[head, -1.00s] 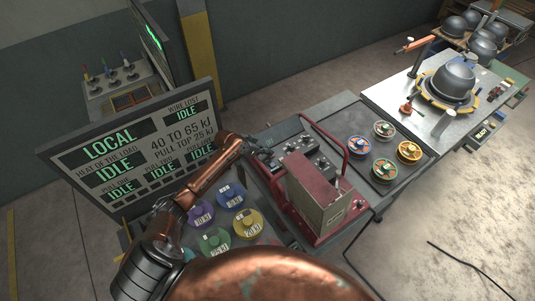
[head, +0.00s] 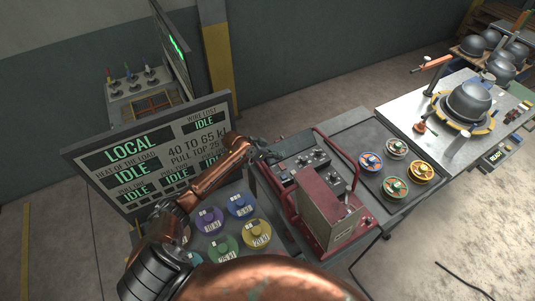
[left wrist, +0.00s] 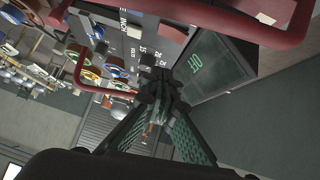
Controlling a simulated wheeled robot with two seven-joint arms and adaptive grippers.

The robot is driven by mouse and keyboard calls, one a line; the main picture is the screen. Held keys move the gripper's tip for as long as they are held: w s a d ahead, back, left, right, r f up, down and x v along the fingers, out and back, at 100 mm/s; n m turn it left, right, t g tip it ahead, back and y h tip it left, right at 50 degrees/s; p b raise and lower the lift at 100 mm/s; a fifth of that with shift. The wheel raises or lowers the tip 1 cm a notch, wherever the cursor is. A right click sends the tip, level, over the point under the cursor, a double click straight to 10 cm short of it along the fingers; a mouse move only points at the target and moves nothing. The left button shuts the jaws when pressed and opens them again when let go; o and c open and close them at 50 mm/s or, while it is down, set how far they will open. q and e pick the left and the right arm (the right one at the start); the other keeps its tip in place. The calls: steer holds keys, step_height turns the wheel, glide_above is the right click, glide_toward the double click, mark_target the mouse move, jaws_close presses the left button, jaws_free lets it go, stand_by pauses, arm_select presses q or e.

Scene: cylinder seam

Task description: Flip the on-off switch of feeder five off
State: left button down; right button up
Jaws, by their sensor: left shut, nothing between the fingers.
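A red-framed machine (head: 330,215) with a dark control panel (head: 305,162) stands mid-table in the head view. Small knobs and switches sit on the panel; I cannot read which one belongs to feeder five or how it is set. My left gripper (head: 273,156) is at the panel's left edge, shut and empty. In the left wrist view its fingertips (left wrist: 160,90) meet in front of the dark panel (left wrist: 130,35), which has white markings. The fingers hide part of the panel; I cannot tell whether they touch it. My right gripper is not in view.
A red tube handle (head: 345,152) arches over the panel's right side. Coloured spools (head: 396,187) lie on the right tray, and more discs (head: 257,233) lie at lower left. A large screen (head: 150,155) reading LOCAL and IDLE stands at the left.

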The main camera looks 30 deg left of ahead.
arm_select(q)
steer(key=v, duration=0.2)
steer(key=b+v, duration=0.1)
steer(key=v, duration=0.1)
steer(key=s+v, duration=0.1)
steer(key=v, duration=0.1)
steer(key=shift+s+d+b, duration=0.15)
steer(key=shift+s+b, duration=0.15)
steer(key=shift+b, duration=0.05)
steer(key=shift+s+r, duration=0.25)
steer(key=shift+r, duration=0.05)
